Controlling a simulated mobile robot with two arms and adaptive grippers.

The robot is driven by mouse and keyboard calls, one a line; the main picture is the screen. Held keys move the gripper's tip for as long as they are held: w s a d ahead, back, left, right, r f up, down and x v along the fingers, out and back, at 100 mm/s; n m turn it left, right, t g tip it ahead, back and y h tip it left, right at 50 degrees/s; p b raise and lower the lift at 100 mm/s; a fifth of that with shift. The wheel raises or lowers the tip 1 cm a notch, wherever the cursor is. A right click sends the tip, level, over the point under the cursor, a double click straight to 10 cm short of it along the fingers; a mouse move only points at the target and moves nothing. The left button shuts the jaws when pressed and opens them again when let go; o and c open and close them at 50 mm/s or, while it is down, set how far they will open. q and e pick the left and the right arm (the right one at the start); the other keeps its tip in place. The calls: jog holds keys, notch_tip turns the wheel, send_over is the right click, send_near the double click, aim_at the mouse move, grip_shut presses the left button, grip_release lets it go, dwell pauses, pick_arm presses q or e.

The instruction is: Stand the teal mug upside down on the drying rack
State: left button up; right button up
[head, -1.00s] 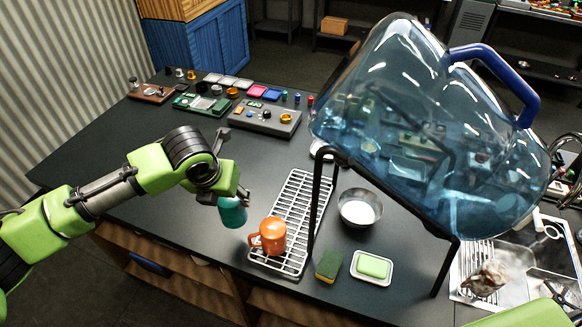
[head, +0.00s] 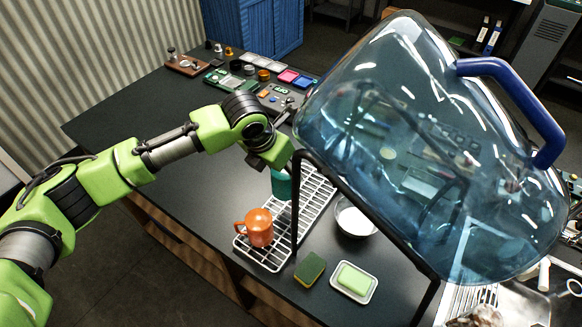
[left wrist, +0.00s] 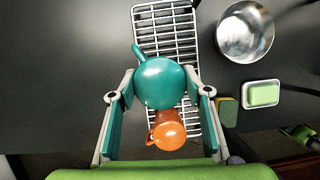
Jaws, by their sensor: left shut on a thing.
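The teal mug (head: 281,184) is held by my left gripper (head: 271,162), which is shut on it from above. In the left wrist view the teal mug (left wrist: 160,83) shows a smooth closed round end towards the camera, with its handle at the upper left, so it looks upside down. It is over the middle of the white wire drying rack (head: 314,197); I cannot tell whether it touches the rack. The rack also shows in the left wrist view (left wrist: 165,20). A green piece, perhaps of my right arm, shows at that view's right edge; its gripper state is unclear.
An orange mug (head: 259,227) stands on the rack's near end, close to the teal mug. A metal bowl (head: 352,220), a sponge (head: 309,268) and a soap dish (head: 371,291) lie to the right. A big tilted blue jug (head: 430,150) on a black stand (head: 345,188) rises beside the rack.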

pick_arm(q)
jog(key=f+b, duration=0.1)
jog(key=f, duration=0.1)
jog(key=f+b, duration=0.3)
jog(key=f, duration=0.1)
jog(key=shift+d, duration=0.25)
jog(key=shift+f+b, duration=0.3)
jog(key=o, duration=1.2)
jog(key=v, duration=1.2)
pick_arm(e)
notch_tip(320, 180, down, 5)
jog(key=shift+d+f, duration=0.1)
jog(key=shift+d, duration=0.05)
